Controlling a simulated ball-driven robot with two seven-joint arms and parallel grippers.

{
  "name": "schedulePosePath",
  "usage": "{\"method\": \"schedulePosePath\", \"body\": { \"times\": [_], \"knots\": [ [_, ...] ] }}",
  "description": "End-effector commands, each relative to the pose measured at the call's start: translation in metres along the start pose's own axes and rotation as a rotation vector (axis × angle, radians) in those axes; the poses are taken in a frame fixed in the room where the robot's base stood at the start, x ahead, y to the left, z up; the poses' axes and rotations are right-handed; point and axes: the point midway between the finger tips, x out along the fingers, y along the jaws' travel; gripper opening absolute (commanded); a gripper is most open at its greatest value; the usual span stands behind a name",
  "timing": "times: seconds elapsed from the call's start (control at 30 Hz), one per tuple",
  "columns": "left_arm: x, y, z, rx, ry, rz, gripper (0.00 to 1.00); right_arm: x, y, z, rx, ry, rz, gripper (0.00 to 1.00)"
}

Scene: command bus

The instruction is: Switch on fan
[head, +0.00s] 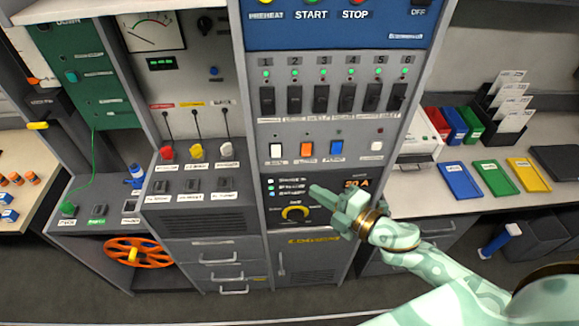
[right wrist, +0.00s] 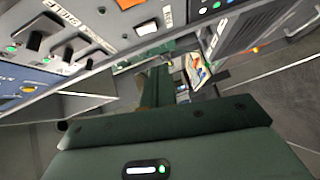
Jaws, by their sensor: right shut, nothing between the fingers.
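No label that I can read says fan. The central panel (head: 352,132) carries a row of small rockers: white (head: 276,150), orange (head: 306,149), blue (head: 337,148) and another white one (head: 376,146). Above them is a row of several black toggles (head: 321,99), numbered, with green lights lit over them. My right gripper (head: 318,192) is shut and empty, in front of the dark display panel below the rockers. It appears apart from the rockers. In the right wrist view its green fingers (right wrist: 160,88) point away, with panel switches at the upper left. My left gripper is out of view.
Below the rockers is a yellow-ringed dial (head: 296,213). To the left stand red, yellow and white plugs (head: 197,151) with cables, and an orange handwheel (head: 137,252). To the right, a counter holds coloured trays (head: 493,178) and a card rack (head: 500,108).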

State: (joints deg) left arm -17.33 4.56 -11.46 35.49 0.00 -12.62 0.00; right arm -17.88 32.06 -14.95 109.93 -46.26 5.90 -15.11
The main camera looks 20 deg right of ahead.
Motion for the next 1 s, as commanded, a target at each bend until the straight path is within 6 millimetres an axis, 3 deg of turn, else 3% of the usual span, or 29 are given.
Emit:
{"method": "schedulePosePath", "body": {
  "times": [0.1,0.53,0.67,1.0],
  "knots": [
    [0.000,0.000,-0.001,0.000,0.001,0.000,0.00,0.001,0.005,-0.007,-0.056,0.030,0.014,0.00],
    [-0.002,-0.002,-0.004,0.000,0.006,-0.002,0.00,0.008,0.005,-0.007,-0.056,0.027,0.014,0.00],
    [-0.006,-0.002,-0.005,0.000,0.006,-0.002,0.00,0.027,0.007,-0.007,-0.058,0.027,0.015,0.00],
    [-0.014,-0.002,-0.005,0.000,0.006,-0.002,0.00,0.099,0.007,-0.009,-0.055,0.027,0.015,0.00]
  ]
}}
